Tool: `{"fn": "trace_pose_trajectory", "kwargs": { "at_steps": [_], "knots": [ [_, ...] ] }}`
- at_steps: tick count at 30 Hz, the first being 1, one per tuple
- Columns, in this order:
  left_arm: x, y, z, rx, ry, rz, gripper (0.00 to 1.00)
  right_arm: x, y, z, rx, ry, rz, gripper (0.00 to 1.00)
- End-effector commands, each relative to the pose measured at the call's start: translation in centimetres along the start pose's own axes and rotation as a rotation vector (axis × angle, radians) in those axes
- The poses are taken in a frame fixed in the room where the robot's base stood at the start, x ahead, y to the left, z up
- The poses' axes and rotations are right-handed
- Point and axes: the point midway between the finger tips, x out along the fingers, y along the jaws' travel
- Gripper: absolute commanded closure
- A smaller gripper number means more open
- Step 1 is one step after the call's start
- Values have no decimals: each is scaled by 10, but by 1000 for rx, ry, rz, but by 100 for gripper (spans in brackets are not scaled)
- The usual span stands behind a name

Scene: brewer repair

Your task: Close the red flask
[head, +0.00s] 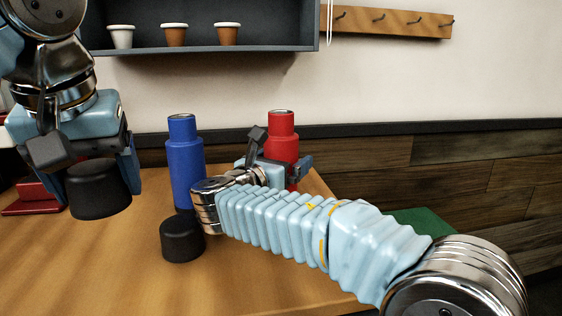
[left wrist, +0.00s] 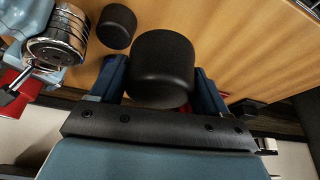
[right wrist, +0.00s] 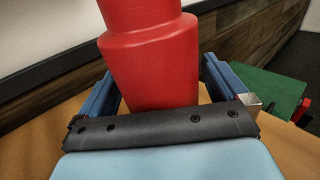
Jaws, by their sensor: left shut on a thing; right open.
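The red flask (head: 281,133) stands upright at the back right of the table, partly hidden by my right gripper. My right gripper (head: 275,172) is open, with its fingers on either side of the flask body. The right wrist view shows the red flask (right wrist: 150,60) between the two blue fingers (right wrist: 158,92). My left gripper (head: 100,185) is shut on a black cap (head: 97,190), held above the table at the left; the cap also shows in the left wrist view (left wrist: 162,70). A second black cap (head: 181,238) stands on the table near the front. The red flask's top shows no cap.
A blue flask (head: 184,160) stands uncapped, left of the red one. A red object (head: 34,198) lies at the table's left. A shelf with small pots (head: 174,35) hangs on the wall. A green surface (head: 424,222) lies beyond the table's right edge. The front left table is clear.

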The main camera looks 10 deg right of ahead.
Motion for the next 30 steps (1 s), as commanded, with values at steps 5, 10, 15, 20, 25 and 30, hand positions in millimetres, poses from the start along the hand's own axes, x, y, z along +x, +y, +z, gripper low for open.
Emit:
{"fn": "trace_pose_trajectory", "kwargs": {
  "at_steps": [5,10,15,20,25,30],
  "knots": [
    [0,0,0,0,0,0,54,0,0,0,0,0,0,0],
    [0,0,0,0,0,0,54,0,0,0,0,0,0,5],
    [0,0,0,0,0,0,54,0,0,0,0,0,0,31],
    [0,0,0,0,0,0,54,0,0,0,0,0,0,55],
    [0,0,0,0,0,0,54,0,0,1,1,-1,0,65],
    [0,0,0,0,0,0,54,0,-1,2,2,-1,0,66]
  ]
}}
